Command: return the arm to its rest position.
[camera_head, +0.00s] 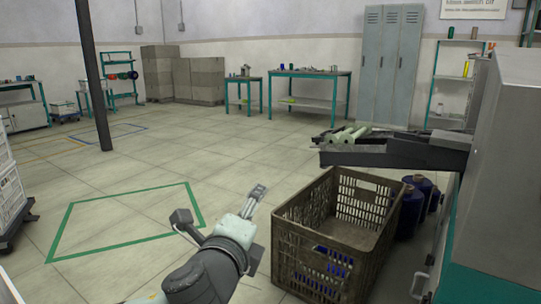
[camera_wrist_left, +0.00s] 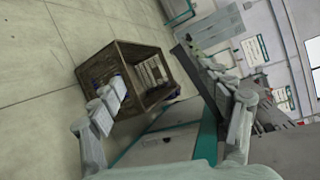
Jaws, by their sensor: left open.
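My left gripper (camera_head: 221,203) is in the lower middle of the head view, with its fingers spread wide and nothing between them. It is raised above the floor, to the left of the brown crate. The left wrist view also shows the open, empty fingers (camera_wrist_left: 180,90), with the crate beyond them. My left arm comes in from the bottom edge of the head view. My right gripper is in neither view.
The brown slatted crate (camera_head: 295,243) stands beside the machine (camera_head: 510,150). Pale green tubes (camera_head: 350,134) lie on its dark chute (camera_head: 385,155). The floor inside the green outline (camera_head: 120,249) is clear.

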